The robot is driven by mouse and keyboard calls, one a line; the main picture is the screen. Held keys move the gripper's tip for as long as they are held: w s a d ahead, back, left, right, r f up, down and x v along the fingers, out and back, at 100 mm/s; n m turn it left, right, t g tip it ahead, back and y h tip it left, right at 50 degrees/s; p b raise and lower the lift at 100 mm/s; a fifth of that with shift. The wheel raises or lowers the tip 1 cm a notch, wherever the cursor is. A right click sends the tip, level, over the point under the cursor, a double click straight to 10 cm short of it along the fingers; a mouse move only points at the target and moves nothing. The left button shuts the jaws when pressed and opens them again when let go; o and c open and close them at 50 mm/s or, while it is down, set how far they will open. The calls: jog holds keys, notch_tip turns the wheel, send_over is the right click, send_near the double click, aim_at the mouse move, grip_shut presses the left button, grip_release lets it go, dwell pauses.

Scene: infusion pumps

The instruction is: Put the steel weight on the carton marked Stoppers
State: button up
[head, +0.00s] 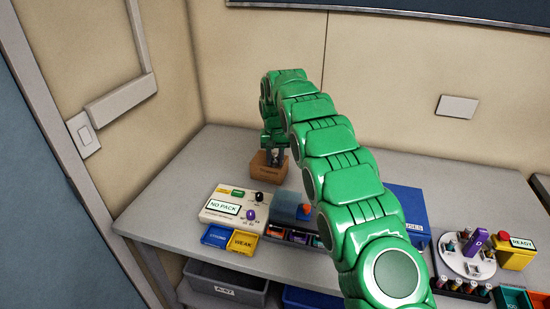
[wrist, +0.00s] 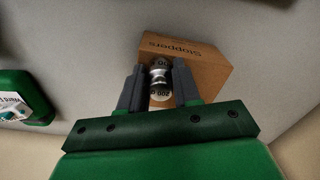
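The steel weight (wrist: 160,75) is a small shiny piece with a necked middle and printed marks, seen in the wrist view between my fingers. My gripper (wrist: 159,80) is closed in on it from both sides and appears shut on it. The brown carton (wrist: 195,58) marked Stoppers lies behind the weight in the wrist view. In the head view the carton (head: 268,171) stands at the back left of the bench, with my gripper (head: 274,156) right over it. Whether the weight touches the carton top cannot be told; the fingers partly hide it.
A NO PACK panel (head: 234,205) stands in front of the carton, with blue (head: 217,236) and yellow (head: 243,242) trays before it. A blue box (head: 408,205) and a round white stand (head: 466,256) are to the right. The bench left of the carton is clear.

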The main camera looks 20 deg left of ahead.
aim_at(275, 155)
jog(key=o, duration=0.3)
jog(key=shift+o, duration=0.2)
jog(key=shift+r, duration=0.15)
jog(key=shift+r, duration=3.7)
